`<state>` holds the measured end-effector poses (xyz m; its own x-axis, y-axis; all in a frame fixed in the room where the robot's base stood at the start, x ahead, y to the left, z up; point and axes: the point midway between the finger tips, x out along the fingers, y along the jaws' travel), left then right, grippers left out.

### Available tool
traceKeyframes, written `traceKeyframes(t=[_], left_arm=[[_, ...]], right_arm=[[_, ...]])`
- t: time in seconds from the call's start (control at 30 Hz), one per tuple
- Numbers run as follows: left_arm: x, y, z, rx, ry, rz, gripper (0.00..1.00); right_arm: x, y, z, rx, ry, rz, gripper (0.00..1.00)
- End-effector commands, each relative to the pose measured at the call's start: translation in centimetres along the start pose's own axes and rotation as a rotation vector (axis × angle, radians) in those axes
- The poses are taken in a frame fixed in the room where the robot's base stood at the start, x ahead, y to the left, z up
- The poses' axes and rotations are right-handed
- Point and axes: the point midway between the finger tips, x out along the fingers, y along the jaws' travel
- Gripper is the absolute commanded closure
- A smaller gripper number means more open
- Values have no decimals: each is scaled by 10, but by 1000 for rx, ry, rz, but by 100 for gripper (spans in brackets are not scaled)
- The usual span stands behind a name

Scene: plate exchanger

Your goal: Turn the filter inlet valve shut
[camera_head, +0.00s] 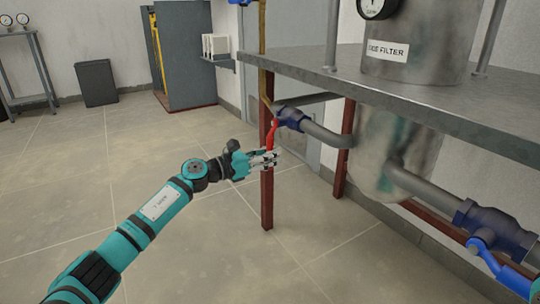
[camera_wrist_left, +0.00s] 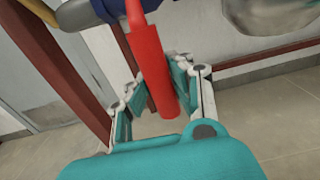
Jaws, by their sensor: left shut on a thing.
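A dark blue valve (camera_head: 291,117) sits on the grey pipe left of the metal filter tank (camera_head: 392,150), below the shelf. Its red lever handle (camera_head: 271,134) points down. My left gripper (camera_head: 267,159) is shut on the lower part of this handle. In the left wrist view, the red handle (camera_wrist_left: 150,65) runs down between the fingers of the gripper (camera_wrist_left: 166,88), and the valve body is partly seen at the top edge. A label on the tank reads as a filter label, its first word unclear. My right gripper is not in view.
Another blue valve (camera_head: 495,230) with a blue handle (camera_head: 495,265) is on the lower right pipe. The grey shelf (camera_head: 350,78) overhangs the pipes on dark red legs (camera_head: 267,195). A dark bin (camera_head: 97,83) stands far back; the floor at left is clear.

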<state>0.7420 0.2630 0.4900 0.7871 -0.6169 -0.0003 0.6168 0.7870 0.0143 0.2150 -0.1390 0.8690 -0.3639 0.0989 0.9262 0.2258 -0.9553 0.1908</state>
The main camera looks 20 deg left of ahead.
Motion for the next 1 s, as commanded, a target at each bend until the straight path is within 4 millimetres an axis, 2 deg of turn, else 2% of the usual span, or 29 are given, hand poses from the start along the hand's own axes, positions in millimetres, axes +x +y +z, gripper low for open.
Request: traceKeyframes(t=[0.03,0.23,0.57,0.67,1.0], left_arm=[[-1,2,-2,9,5,6,80],[-1,2,-1,5,3,5,53],[-4,2,0,2,1,4,53],[-16,2,-1,3,3,5,53],[-86,1,-3,2,6,4,53]], right_arm=[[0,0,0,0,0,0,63],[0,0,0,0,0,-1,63],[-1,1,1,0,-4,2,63],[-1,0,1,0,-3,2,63],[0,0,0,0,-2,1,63]])
